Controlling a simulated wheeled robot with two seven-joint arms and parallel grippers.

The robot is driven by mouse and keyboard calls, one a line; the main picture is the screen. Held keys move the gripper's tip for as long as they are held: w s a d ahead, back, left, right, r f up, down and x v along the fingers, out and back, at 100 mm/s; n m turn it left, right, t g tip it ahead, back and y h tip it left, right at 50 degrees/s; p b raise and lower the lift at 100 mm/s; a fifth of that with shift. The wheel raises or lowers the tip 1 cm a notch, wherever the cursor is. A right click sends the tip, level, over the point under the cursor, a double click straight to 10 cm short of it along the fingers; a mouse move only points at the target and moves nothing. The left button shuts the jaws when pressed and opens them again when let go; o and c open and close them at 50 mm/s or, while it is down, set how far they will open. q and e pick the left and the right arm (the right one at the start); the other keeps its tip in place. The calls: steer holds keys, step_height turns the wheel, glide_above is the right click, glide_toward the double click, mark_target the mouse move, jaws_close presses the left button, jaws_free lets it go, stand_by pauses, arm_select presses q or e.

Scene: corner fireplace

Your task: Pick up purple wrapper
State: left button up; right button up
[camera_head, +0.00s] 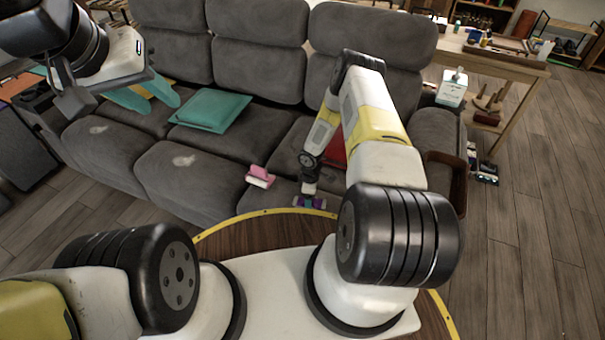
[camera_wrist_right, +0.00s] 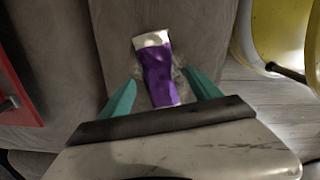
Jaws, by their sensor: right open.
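The purple wrapper (camera_wrist_right: 158,85) has a pale silvery end and lies on the grey sofa seat. In the right wrist view it sits between the teal fingers of my right gripper (camera_wrist_right: 163,77), which are apart on both sides of it. In the head view only a little purple (camera_head: 315,203) shows at the front of the sofa, at the end of my right arm. I cannot tell whether the fingers touch the wrapper. My left gripper (camera_head: 163,107) is at the upper left over the sofa, its teal fingers spread and seemingly empty.
The grey sofa (camera_head: 215,185) bears a teal cushion (camera_head: 210,110), a pink item (camera_head: 260,177) and a red item (camera_wrist_right: 20,95) left of the wrapper. The wooden floor (camera_head: 530,230) is open at right.

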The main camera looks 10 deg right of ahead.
jaws_close()
stand_by(0.3)
stand_by(0.3)
